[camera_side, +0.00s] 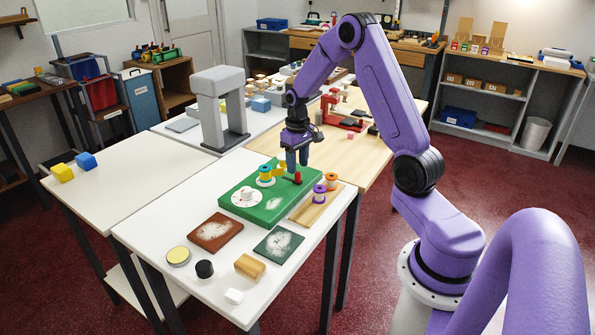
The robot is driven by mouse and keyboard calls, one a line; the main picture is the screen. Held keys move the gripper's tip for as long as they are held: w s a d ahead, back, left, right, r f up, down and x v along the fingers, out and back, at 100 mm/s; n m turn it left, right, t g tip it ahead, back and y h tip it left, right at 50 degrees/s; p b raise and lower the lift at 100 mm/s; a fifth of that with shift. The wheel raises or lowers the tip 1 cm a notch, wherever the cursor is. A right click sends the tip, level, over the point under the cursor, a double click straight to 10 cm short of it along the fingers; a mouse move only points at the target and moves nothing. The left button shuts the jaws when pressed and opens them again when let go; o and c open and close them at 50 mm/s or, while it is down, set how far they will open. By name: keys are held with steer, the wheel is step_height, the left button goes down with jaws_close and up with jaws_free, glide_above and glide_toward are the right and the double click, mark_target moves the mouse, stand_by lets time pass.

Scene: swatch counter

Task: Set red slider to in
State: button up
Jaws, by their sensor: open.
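A small red slider knob (297,178) stands up at the right part of a green board (272,207) on the white table. My gripper (297,164) points down just above and behind the red knob, near the board's far right corner. In this view I cannot tell whether the fingertips touch the knob. A white round dial (246,197) is on the board's left part. The slider's track and its in and out ends are too small to make out.
A yellow and teal spool (265,177) stands on the board's far side. A wooden strip (307,211) right of the board holds purple and orange spools (331,180). Brown and dark green dusted tiles (279,243) lie in front. A grey arch (220,105) stands behind left.

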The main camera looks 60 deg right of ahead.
mark_target(285, 178)
steer(key=shift+f, duration=1.7)
jaws_close()
steer(key=shift+w, duration=2.25)
jaws_free()
steer(key=shift+w, duration=0.1)
steer(key=shift+r, duration=0.15)
